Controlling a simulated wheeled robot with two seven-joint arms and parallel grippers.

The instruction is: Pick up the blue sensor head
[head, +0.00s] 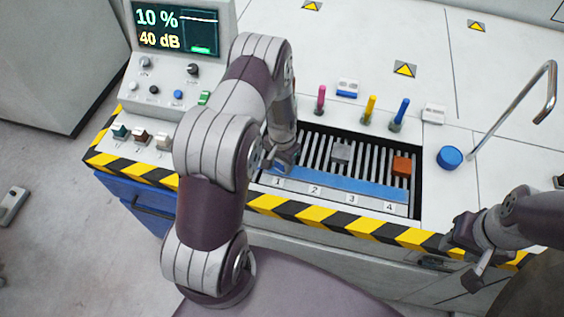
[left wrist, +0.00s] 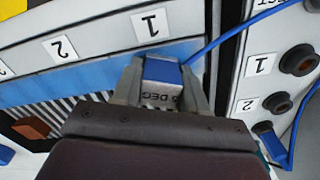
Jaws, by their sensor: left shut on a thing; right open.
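In the head view my left gripper (head: 283,158) is at the left end of the slatted tray (head: 320,187), and the blue head is hidden there by the gripper and arm. I cannot tell whether it touches the tray. My right gripper (head: 470,262) is open and empty by the bench's front right edge.
A blue cable (left wrist: 230,34) runs from beside the held head past numbered sockets (left wrist: 297,61). Pink, yellow and blue upright pegs (head: 370,108) stand behind the tray.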

